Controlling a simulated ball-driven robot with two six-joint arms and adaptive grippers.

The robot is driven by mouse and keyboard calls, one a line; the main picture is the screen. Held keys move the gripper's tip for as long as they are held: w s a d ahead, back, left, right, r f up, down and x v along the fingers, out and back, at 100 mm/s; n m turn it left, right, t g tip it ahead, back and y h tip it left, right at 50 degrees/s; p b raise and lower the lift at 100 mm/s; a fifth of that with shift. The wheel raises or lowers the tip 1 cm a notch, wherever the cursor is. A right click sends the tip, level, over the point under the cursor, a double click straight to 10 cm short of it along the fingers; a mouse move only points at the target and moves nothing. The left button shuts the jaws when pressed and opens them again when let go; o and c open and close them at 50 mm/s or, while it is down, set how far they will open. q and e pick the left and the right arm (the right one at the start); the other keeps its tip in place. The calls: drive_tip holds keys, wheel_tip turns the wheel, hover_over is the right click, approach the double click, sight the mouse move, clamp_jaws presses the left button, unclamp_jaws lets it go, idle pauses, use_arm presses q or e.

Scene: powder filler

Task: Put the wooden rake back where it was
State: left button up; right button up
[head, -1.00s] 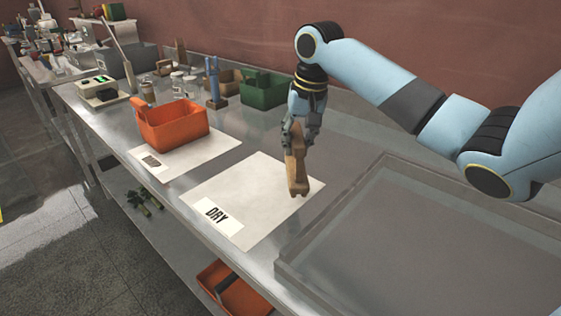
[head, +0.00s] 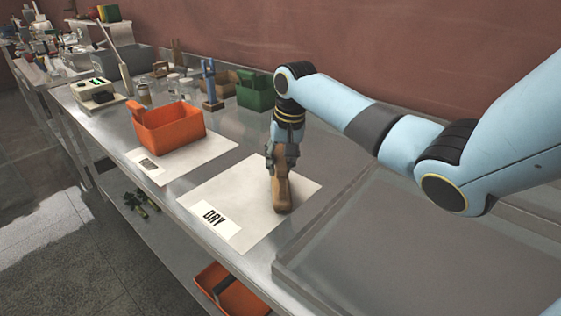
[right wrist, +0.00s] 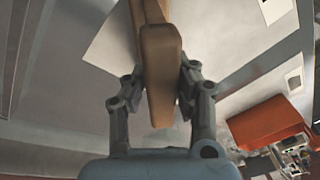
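My right gripper (head: 282,155) is shut on a brown wooden tool, which I take to be the wooden rake (head: 281,190). The rake hangs down from the fingers, over the white sheet labelled DRY (head: 225,195). I cannot tell whether its lower end touches the sheet. In the right wrist view the rake (right wrist: 160,70) stands between the two fingers (right wrist: 160,85), with a pad against each side. Its far end runs out of the top of that view. My left gripper is not in view.
An orange bin (head: 172,128) stands on another white sheet left of the DRY sheet. A green bin (head: 256,92), a brown bin (head: 222,82) and a blue-handled tool (head: 210,85) stand behind. A large shallow tray (head: 420,250) lies to the right.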

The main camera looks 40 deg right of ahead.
sight(287, 189)
drive_tip(key=o, duration=0.4)
drive_tip(key=shift+c, duration=0.2)
wheel_tip(287, 189, up, 12)
drive_tip(key=s+b, duration=0.1)
drive_tip(key=s, duration=0.1)
drive_tip(key=shift+s, duration=0.15)
idle(0.4)
